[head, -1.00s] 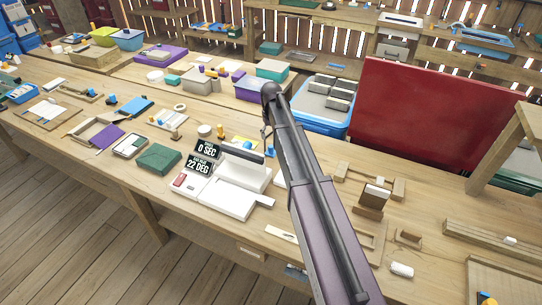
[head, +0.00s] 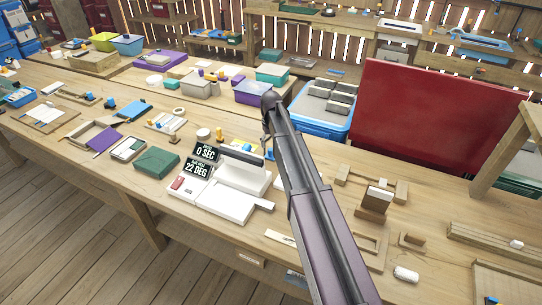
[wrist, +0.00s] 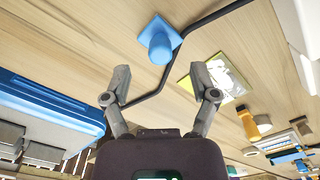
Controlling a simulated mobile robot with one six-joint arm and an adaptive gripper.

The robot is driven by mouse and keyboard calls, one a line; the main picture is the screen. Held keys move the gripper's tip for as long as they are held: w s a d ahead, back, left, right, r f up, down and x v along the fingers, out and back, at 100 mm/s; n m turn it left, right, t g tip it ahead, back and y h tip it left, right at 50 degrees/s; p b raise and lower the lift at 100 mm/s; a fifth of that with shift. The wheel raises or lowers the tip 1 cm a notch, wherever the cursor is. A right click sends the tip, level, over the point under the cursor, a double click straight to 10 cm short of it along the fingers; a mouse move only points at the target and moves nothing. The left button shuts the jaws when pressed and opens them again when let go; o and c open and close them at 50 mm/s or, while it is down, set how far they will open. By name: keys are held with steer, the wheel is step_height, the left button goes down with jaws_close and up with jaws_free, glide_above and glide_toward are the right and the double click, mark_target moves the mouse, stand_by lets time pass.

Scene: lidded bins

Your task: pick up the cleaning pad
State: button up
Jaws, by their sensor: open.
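A flat yellow-edged pad with a whitish top (wrist: 222,76) lies on the wooden bench in the wrist view, just beyond my right finger. It seems to be the cleaning pad, though I cannot be sure. A blue square piece with a round knob (wrist: 160,42) lies ahead of the gap between the fingers. In the head view my gripper is mostly hidden by the arm.
An orange bottle (wrist: 248,124) stands right of the pad. A blue bin (wrist: 45,105) with grey blocks is on the left in the wrist view. A dark bent rod (wrist: 185,45) crosses near the blue piece. A white scale-like device (head: 222,198) sits nearer, and a red panel (head: 430,115) stands right.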

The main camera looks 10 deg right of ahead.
mark_target(271, 149)
steer(key=shift+w+f+b, duration=0.1)
steer(key=shift+f+b, duration=2.25)
steer(key=shift+f, duration=0.15)
steer(key=shift+c, duration=0.2)
jaws_close()
